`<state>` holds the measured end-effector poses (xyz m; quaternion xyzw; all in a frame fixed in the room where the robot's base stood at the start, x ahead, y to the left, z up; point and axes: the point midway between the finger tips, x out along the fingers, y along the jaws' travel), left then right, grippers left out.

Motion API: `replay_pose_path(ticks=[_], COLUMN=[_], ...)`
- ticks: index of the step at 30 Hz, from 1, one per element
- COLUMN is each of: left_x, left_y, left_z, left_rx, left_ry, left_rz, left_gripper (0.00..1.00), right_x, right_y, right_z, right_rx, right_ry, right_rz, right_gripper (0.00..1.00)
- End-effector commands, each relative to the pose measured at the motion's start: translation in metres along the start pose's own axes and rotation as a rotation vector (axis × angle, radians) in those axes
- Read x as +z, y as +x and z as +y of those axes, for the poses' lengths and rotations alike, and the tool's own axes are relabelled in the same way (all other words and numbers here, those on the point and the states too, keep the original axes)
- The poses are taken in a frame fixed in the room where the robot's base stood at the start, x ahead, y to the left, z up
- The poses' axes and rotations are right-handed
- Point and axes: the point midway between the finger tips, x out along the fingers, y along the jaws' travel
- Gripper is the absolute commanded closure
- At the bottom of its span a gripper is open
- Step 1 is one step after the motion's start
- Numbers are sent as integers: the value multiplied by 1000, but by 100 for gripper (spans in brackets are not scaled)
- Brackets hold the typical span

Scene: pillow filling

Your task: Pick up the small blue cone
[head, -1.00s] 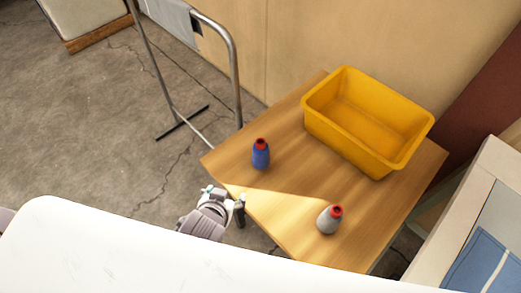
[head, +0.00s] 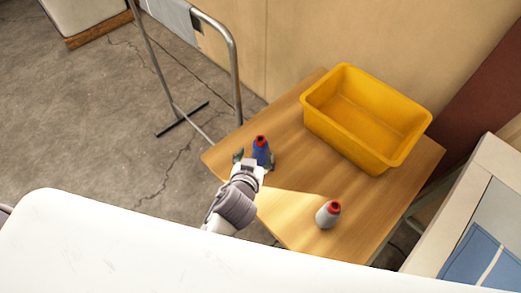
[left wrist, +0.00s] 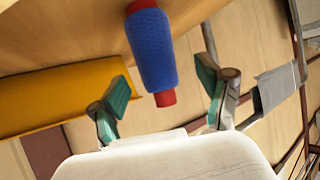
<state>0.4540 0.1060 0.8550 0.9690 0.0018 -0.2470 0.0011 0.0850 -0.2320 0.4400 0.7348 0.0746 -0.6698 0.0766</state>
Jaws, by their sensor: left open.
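The small blue cone (head: 260,150), a blue thread spool with red ends, stands on the left part of the wooden table. In the left wrist view the blue cone (left wrist: 153,50) shows between the spread fingers. My left gripper (head: 254,161) is open around or just in front of the cone, a finger to each side in the head view. The same left gripper (left wrist: 165,97) shows its green-padded fingers apart from the cone, with gaps on both sides. My right gripper is not in view.
A grey cone with a red top (head: 328,214) stands near the table's front right. A yellow bin (head: 318,129) occupies the back right of the wooden table (head: 290,203). A metal rack (head: 236,70) stands behind on the left. The table between the cones is clear.

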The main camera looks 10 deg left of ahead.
Motion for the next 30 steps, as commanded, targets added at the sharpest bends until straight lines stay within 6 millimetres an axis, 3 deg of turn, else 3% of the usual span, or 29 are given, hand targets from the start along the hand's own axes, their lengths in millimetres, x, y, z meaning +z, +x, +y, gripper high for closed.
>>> replay_pose_path(ticks=[9,18,30], left_x=[-4,-2,-2], left_y=[41,46,46], left_z=[4,4,4], left_rx=[0,1,1], left_ry=[3,1,1], left_rz=[1,-1,-1], left_gripper=[23,23,88], right_x=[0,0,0], right_y=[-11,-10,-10], right_z=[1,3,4], right_rx=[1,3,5], right_ry=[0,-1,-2], right_rz=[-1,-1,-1], right_gripper=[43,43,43])
